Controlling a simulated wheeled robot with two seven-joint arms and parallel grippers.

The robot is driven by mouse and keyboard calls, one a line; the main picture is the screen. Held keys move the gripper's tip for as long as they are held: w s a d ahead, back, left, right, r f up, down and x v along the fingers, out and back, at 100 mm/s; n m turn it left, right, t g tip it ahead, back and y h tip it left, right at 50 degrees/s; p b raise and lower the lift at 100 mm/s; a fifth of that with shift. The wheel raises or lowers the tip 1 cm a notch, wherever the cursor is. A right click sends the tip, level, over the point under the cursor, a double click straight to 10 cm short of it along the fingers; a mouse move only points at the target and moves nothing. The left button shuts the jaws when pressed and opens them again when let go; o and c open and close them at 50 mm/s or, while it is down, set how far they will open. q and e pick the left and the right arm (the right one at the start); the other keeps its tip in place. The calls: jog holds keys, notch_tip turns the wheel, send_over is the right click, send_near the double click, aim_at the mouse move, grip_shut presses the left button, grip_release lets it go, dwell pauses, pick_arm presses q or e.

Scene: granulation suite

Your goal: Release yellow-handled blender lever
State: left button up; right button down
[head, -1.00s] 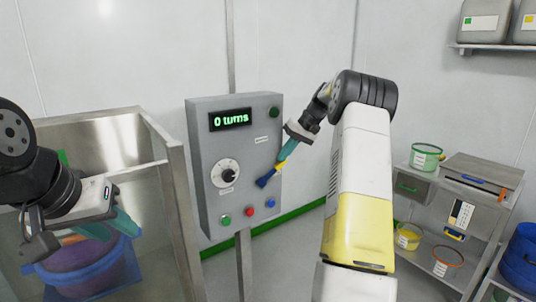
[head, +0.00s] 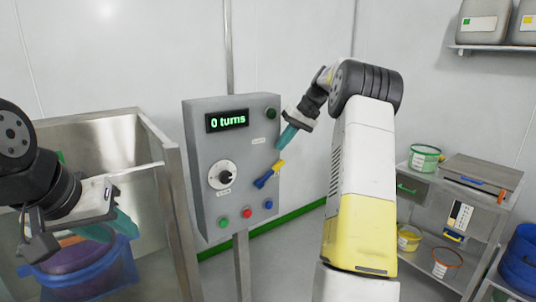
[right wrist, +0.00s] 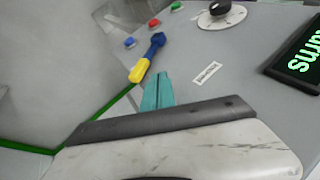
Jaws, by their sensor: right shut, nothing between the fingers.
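The lever (head: 270,174), with a blue body and a yellow handle end, sits at the right side of the grey control panel (head: 240,150). It slants, with its yellow end up and to the right. Those fingers show in the right wrist view (right wrist: 158,77) too. My left gripper (head: 120,224) is at the far left, over the steel enclosure; its finger gap is unclear.
The panel has a green "0 turns" display (head: 227,121), a black knob (head: 225,177) and several coloured buttons. A steel-framed enclosure (head: 168,162) with a blue tub (head: 75,287) stands left. A shelf rack (head: 432,195) with tubs stands right.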

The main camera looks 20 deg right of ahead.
jog(key=v, duration=0.7)
jog(key=shift+d+r, duration=0.15)
jog(key=shift+d, duration=0.05)
jog(key=s+a+r+t+h, duration=0.15)
jog(key=s+a+r, duration=0.35)
jog(key=s+a, duration=0.8)
jog(key=s+a+f, duration=0.1)
jog(key=s+f, duration=0.2)
jog(key=s, duration=0.4)
jog(key=s+a+f+t+h, duration=0.1)
jog(key=s+f, duration=0.3)
jog(key=s, duration=0.4)
jog(key=s+a+f+t+h, duration=0.1)
jog(key=s+a+f, duration=0.2)
jog(key=s, duration=0.4)
jog(key=shift+s+a+f, duration=0.2)
jog(key=shift+a, duration=0.05)
